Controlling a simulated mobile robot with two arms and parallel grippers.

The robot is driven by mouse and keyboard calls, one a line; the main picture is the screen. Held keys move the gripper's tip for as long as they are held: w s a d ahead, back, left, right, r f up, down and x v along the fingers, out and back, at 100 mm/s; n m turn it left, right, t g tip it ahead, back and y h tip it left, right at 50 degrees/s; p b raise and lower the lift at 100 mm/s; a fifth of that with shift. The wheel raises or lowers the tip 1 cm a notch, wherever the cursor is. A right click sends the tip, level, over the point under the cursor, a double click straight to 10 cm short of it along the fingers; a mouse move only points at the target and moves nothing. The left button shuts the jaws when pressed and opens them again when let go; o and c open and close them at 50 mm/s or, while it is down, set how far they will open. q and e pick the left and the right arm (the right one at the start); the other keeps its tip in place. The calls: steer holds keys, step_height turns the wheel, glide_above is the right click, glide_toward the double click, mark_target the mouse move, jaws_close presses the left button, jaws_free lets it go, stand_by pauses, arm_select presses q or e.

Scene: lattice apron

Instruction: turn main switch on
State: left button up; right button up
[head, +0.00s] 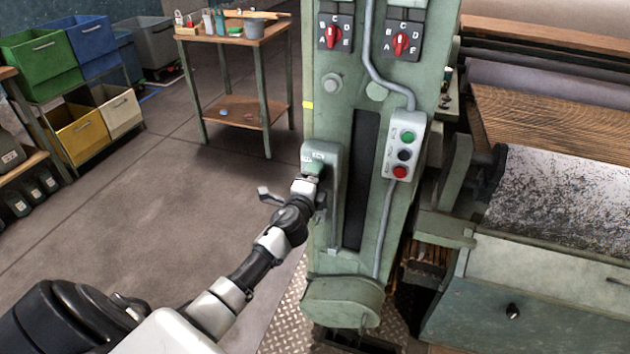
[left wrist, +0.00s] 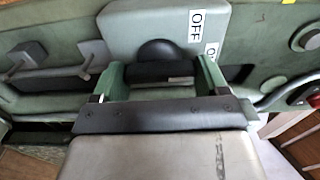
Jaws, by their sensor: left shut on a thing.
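The main switch is a grey-green box (head: 318,153) on the left side of the green machine column in the head view. In the left wrist view its housing (left wrist: 140,20) fills the top, with a white OFF label and a second label partly hidden below it. A dark rounded handle (left wrist: 158,50) sits between the fingers of my left gripper (left wrist: 160,78). My left gripper (head: 311,181) is shut on this handle at the box in the head view, where the arm hides most of the handle. My right gripper is not in view.
A button box (head: 403,147) with green, black and red buttons is to the right on the column. Two red rotary selectors (head: 402,42) sit above. A wooden-topped table (head: 238,38) and coloured bins (head: 40,58) stand behind left. Open floor lies left of the column.

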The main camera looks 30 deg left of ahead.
arm_select(q)
steer(key=shift+f, duration=0.1)
stand_by(0.4)
steer(key=o, duration=0.9)
steer(key=shift+s, duration=0.1)
steer(key=v, duration=1)
steer(key=shift+s, duration=0.35)
